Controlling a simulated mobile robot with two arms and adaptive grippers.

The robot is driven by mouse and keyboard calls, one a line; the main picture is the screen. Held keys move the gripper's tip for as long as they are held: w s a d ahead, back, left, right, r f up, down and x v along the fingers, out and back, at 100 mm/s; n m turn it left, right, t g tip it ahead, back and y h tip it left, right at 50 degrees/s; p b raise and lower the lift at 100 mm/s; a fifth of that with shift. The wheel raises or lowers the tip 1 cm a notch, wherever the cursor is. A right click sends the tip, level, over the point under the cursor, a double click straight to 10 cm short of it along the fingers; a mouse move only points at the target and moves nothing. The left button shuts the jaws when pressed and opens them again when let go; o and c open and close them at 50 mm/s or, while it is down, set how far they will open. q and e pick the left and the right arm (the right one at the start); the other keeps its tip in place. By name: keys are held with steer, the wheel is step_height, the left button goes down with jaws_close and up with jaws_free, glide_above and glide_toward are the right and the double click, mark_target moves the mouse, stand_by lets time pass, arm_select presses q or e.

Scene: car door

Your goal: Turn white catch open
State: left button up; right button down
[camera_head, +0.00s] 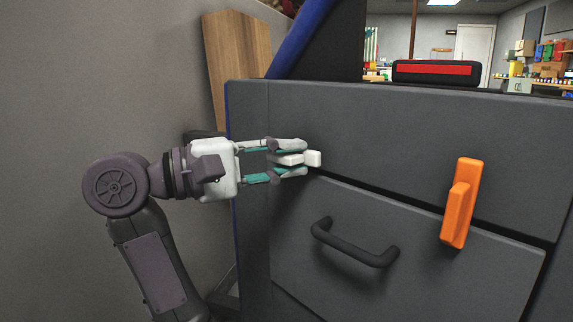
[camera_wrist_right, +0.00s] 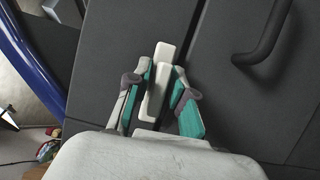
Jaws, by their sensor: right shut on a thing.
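The white catch (camera_head: 314,158) sits on the dark grey door panel (camera_head: 400,130), near its left side. It also shows in the right wrist view (camera_wrist_right: 163,54), where its block stands between my fingers. My right gripper (camera_head: 292,158) is shut on the white catch, with one finger above and one below it in the head view. The right gripper shows close in the right wrist view (camera_wrist_right: 163,75), with a teal-padded finger on each side of the catch. Part of the catch is hidden by the fingers. My left gripper is not in view.
A black curved handle (camera_head: 352,246) sticks out below and right of the catch. An orange handle (camera_head: 460,205) is fixed farther right. A blue frame edge (camera_head: 232,170) runs down the left of the panel. A wooden board (camera_head: 238,60) leans behind the door.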

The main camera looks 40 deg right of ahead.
steer(key=shift+m, duration=0.3)
stand_by(0.4)
steer(key=c, duration=1.2)
jaws_free()
steer(key=v, duration=1.2)
steer(key=shift+r, duration=0.1)
